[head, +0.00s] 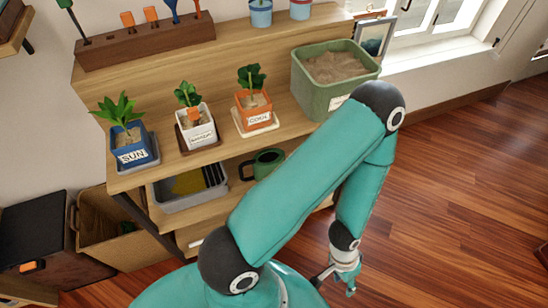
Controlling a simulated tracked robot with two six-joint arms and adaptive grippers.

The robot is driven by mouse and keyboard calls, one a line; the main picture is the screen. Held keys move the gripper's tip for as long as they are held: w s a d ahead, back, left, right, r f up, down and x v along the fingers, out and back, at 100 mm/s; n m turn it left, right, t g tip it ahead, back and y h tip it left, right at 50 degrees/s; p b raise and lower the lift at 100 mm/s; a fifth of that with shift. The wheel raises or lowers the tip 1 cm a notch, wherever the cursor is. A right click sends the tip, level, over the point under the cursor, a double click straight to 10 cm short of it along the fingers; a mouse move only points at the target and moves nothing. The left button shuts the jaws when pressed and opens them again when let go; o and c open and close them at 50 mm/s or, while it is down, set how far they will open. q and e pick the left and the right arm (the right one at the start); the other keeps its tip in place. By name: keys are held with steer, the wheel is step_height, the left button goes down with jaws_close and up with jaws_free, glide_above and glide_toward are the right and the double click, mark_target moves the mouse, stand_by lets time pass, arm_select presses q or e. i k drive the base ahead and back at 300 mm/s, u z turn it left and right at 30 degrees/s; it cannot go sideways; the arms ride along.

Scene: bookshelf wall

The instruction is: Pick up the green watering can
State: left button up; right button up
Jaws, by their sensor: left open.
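A small dark green can (265,162) with a loop handle on its left stands on the lower shelf, below the potted plants. It looks like the green watering can, though no spout shows and my arm passes just in front of its right side. My left gripper (335,284) hangs at the lower right of the can, apart from it, over the wooden floor. It is open and nothing shows between its fingers. My right gripper is not in view.
On the shelf above stand blue, white and orange plant pots (253,109) and a green soil bin (320,98). A grey tray (190,201) sits left of the can. A wooden crate (112,260) stands lower left.

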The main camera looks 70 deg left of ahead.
mark_target(265, 162)
steer(key=z, duration=0.05)
steer(key=i, duration=3.5)
steer(key=u, duration=0.35)
steer(key=i, duration=0.15)
steer(key=u, duration=2.15)
steer(key=i, duration=0.25)
steer(key=u, duration=1.85)
